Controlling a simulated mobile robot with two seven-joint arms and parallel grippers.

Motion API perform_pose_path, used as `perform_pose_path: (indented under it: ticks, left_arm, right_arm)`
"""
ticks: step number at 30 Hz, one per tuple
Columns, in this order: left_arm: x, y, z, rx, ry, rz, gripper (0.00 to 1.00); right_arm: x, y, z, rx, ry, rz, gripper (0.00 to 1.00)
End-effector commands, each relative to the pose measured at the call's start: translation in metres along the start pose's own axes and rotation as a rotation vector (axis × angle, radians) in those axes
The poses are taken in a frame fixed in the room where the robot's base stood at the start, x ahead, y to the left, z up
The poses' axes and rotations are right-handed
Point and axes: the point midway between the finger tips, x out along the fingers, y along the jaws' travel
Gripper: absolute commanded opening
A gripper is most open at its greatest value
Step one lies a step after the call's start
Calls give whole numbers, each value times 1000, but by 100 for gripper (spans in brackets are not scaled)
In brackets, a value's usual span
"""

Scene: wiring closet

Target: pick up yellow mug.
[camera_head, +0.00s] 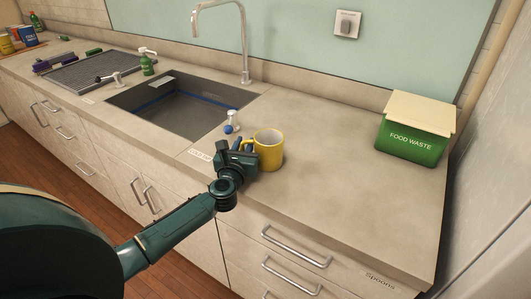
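The yellow mug (269,150) stands upright on the countertop, right of the sink's front corner. Its handle points left, towards my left gripper. My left gripper (238,148) is at the handle side of the mug, very close to it. Its fingers overlap the handle area, and I cannot tell whether they touch or grasp it. The dark wrist hides part of the fingers. My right gripper is not in view.
A sink (180,104) with a tall faucet (243,45) lies left of the mug. A small tap knob (232,121) stands just behind the gripper. A green food waste bin (412,142) stands at the right. The counter between mug and bin is clear.

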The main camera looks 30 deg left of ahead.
Motion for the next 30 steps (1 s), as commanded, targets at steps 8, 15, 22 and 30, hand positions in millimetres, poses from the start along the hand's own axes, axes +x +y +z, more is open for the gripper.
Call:
perform_pose_path:
  ticks: [8,15,22,30]
  left_arm:
    - [0,0,0,1,0,1,1]
    - [0,0,0,1,0,1,0]
    - [0,0,3,-1,-4,1,0]
    - [0,0,42,-3,-7,1,0]
  right_arm:
    - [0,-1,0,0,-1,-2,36]
    - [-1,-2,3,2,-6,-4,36]
    - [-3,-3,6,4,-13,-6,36]
    - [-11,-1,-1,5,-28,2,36]
